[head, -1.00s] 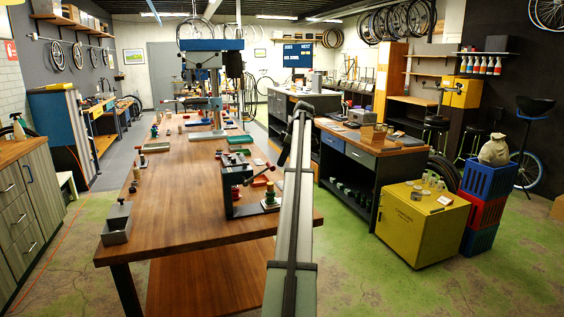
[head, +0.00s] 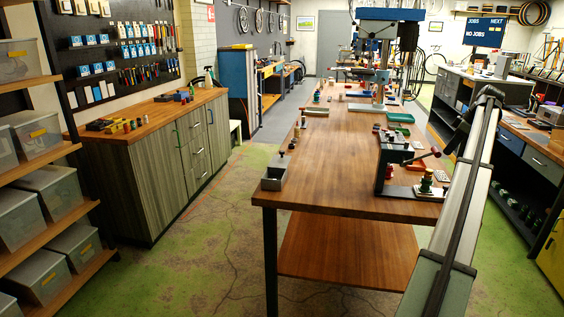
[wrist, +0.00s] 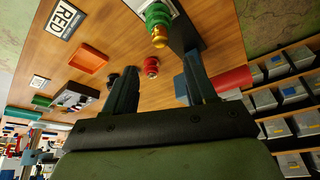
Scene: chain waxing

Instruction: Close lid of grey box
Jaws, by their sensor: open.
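A small grey metal box (head: 274,172) stands at the near left corner of the wooden table in the head view. Its near part looks like an open hollow, and small dark pieces stand by its far end. I cannot make out its lid clearly. My gripper (wrist: 162,90) is open and empty in the wrist view, its two dark fingers apart above the tabletop. A red spool-shaped piece (wrist: 151,66) shows beyond the gap between them.
The wooden table (head: 335,140) has a clear middle. A dark press fixture (head: 393,165) and a green piece (head: 427,181) stand at its right. Lidded grey bins (head: 52,192) fill shelves at far left. A striped cabinet (head: 150,165) stands beyond an open floor aisle.

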